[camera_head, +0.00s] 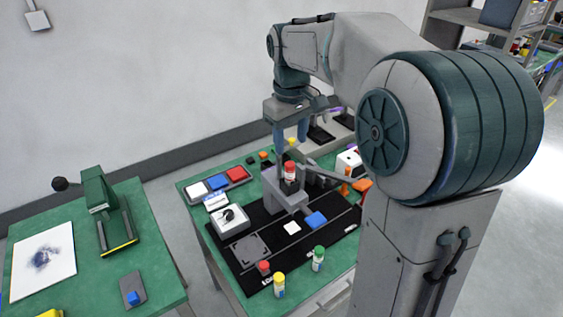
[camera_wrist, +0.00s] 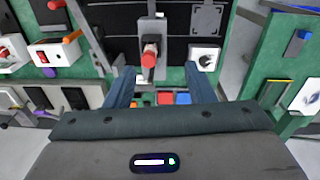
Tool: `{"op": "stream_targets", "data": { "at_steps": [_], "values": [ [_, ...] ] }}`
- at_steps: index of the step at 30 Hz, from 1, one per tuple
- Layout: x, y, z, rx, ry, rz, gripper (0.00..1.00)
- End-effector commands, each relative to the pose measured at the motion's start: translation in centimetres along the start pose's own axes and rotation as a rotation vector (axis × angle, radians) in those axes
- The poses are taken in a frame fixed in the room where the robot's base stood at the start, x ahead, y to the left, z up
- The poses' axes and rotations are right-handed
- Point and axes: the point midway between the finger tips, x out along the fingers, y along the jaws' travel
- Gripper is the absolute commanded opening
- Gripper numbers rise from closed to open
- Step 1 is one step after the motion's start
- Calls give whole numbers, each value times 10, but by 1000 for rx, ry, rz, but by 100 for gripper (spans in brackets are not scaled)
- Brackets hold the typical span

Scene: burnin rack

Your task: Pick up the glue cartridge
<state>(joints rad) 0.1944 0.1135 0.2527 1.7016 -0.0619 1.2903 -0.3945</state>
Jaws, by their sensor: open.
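A white cartridge with a red cap (camera_head: 289,172) stands upright at a grey fixture (camera_head: 275,188) on the black mat. I take it to be the glue cartridge. In the wrist view its red cap (camera_wrist: 149,57) shows ahead of the fingers, a little left of the midline between them. My gripper (camera_head: 290,147) is open and points down above the cartridge. In the wrist view my gripper (camera_wrist: 159,70) has nothing between its fingers that it visibly touches. The cartridge's lower part is hidden by the fixture.
Small bottles with red (camera_head: 264,267), yellow (camera_head: 279,286) and green (camera_head: 318,258) caps stand near the mat's front edge. A tray with white, blue and red blocks (camera_head: 217,184) and a white switch box (camera_head: 230,220) lie left. A green tool (camera_head: 108,215) stands on the left table.

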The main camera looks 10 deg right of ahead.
Motion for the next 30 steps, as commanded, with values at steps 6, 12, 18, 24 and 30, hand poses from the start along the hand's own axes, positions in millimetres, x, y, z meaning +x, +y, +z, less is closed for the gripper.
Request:
{"op": "stream_targets", "data": {
  "at_steps": [6,12,18,24,30],
  "values": [
    [2,17,-30,-70,-20,-39,49],
    [17,19,-34,-86,-26,-49,49],
    [57,18,-32,-85,-28,-48,49],
    [83,17,-32,-85,-25,-47,49],
    [97,19,-32,-83,-26,-48,49]
  ]
}}
